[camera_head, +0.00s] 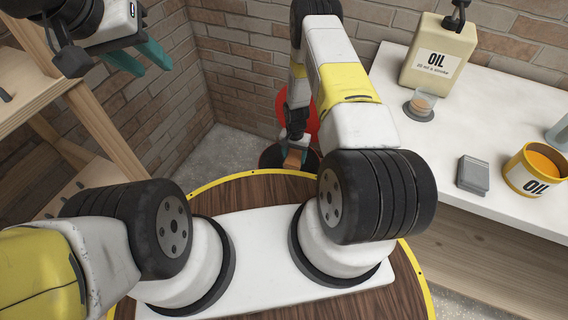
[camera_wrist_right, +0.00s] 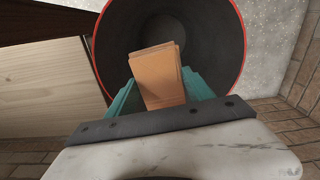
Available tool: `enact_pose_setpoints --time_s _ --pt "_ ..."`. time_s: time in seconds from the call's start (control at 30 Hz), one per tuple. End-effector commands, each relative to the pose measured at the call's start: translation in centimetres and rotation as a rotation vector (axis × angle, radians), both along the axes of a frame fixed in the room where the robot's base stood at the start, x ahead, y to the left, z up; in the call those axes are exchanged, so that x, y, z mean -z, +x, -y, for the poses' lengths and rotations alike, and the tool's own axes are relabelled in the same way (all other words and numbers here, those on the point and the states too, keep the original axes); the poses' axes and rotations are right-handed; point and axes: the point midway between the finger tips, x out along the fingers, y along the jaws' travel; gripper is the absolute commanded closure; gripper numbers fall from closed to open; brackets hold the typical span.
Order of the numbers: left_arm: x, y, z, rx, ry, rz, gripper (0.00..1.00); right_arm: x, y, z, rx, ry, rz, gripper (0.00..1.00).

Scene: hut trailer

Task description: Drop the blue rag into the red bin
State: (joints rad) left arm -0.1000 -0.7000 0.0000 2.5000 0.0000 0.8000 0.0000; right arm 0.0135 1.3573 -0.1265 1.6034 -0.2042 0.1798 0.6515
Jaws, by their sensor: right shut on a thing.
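My right gripper (camera_wrist_right: 163,97) is shut on an orange-tan folded, layered piece (camera_wrist_right: 160,72), which also shows small in the head view (camera_head: 293,158). No blue rag shows in either view. In the right wrist view the piece is in front of the open mouth of a dark round bin with a red rim (camera_wrist_right: 215,40). In the head view, the bin's red part (camera_head: 313,122) shows behind my right arm, with its dark opening below. My left gripper (camera_head: 142,58) is at the upper left, its teal fingers apart and empty, far from the bin.
A white counter (camera_head: 440,140) on the right holds an oil can (camera_head: 437,55), a small cup (camera_head: 422,103), a grey block (camera_head: 473,174) and a yellow oil tin (camera_head: 537,170). Wooden shelves (camera_head: 100,130) stand on the left. Brick walls close off the corner behind the bin.

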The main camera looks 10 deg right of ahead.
Motion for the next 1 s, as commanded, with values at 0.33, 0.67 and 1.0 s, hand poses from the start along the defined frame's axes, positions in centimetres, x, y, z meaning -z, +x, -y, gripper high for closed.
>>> enact_pose_setpoints --time_s 0.33,0.67,1.0 --pt "0.0 0.0 0.0 0.0 0.0 0.0 0.64 2.5 0.0 0.0 0.0 0.0 0.0 0.78" --pt "0.0 0.0 0.0 0.0 0.0 0.0 0.64 2.5 0.0 0.0 -0.001 0.0 0.0 0.25" --pt "0.0 0.0 0.0 0.0 0.0 0.0 0.64 2.5 0.0 0.0 -0.001 0.0 0.0 0.14"
